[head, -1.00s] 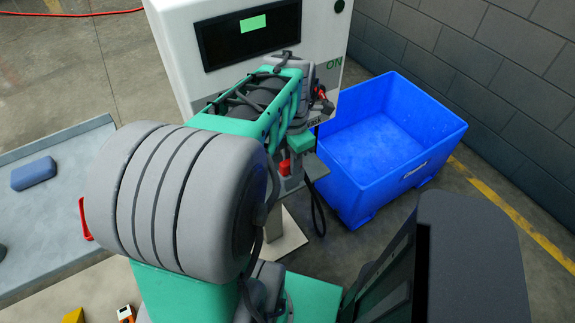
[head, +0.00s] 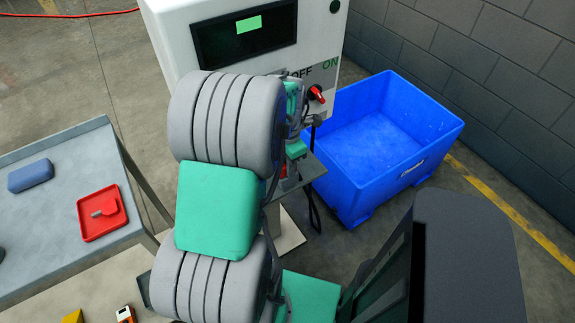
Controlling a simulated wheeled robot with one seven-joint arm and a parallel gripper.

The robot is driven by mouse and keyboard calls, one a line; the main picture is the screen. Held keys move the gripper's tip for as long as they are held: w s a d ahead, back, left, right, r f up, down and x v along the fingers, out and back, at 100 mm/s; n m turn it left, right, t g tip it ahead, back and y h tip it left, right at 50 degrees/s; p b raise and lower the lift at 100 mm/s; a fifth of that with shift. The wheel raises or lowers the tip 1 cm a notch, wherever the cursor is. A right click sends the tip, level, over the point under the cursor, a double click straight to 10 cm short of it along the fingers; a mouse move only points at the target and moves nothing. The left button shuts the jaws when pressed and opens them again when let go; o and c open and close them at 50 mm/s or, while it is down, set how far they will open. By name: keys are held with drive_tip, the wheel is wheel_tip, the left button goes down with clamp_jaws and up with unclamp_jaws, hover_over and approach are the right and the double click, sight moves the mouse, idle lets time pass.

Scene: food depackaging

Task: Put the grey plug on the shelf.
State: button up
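I cannot make out a grey plug for certain. A black cable (head: 314,210) hangs in a loop below a small grey shelf (head: 312,170) on the front of the white machine (head: 168,40). A small red part (head: 284,171) shows beside my arm at that shelf; what it belongs to is hidden. My arm stands in front of the machine and covers much of the shelf. My gripper is hidden behind my own arm links, so its fingers and anything in them do not show.
A red switch (head: 316,95) sits by the OFF and ON labels. A blue bin (head: 440,150), empty inside, stands right of the machine. On the left, a grey table (head: 50,240) holds a blue block (head: 31,175) and a red tray (head: 88,230) with a small grey piece (head: 104,212).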

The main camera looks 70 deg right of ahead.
drive_tip(key=o, duration=0.5)
drive_tip(key=shift+c, duration=0.2)
wheel_tip(320, 180, up, 12)
drive_tip(key=shift+r, duration=0.15)
